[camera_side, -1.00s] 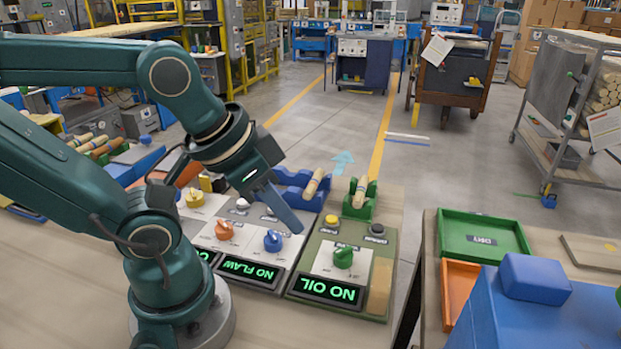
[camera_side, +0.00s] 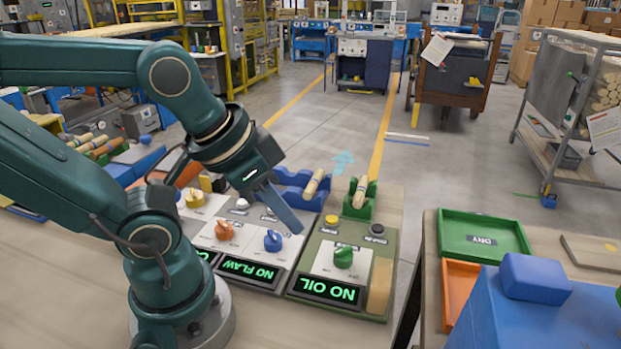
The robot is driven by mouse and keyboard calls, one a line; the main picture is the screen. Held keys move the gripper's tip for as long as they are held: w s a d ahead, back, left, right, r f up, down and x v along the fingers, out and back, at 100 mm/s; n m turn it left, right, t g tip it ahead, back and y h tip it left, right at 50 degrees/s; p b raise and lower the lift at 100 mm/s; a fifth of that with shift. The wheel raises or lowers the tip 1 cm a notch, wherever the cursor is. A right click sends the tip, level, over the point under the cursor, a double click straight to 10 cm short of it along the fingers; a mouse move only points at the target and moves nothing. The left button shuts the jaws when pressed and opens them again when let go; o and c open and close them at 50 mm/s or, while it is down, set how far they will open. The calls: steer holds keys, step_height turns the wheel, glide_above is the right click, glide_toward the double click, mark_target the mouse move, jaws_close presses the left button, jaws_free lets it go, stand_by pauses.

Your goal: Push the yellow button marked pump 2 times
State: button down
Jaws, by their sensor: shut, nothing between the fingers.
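A small yellow button (camera_side: 331,220) sits at the upper left of the green control panel (camera_side: 318,252). Its label is too small to read. The panel also has a black button (camera_side: 377,229), a green knob (camera_side: 343,257) and a display (camera_side: 327,290) reading "NO OIL". My gripper (camera_side: 297,229) is shut and empty. Its blue fingers point down and right, with the tips to the left of the yellow button and apart from it in the picture. I cannot tell how high the tips are above the panels.
A grey panel with a blue knob (camera_side: 273,240), an orange knob (camera_side: 224,230) and a "NO FLAW" display (camera_side: 249,271) lies left of the green one. A turned wood piece (camera_side: 360,193) rests in a green holder behind. A green tray (camera_side: 483,236) stands at the right.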

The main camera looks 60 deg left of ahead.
stand_by(0.4)
steer(key=w+a+r+m+t+y, duration=0.1)
steer(key=w+a+r+t+y, duration=0.3)
steer(key=w+a+r+t, duration=0.45)
steer(key=m+g+h, duration=0.5)
steer(key=m, duration=0.5)
glide_above(332, 220)
steer(key=s, duration=0.1)
step_height(332, 220, down, 12)
steer(key=shift+a+r, duration=0.15)
steer(key=shift+a, duration=0.3)
steer(key=shift+f, duration=4.4)
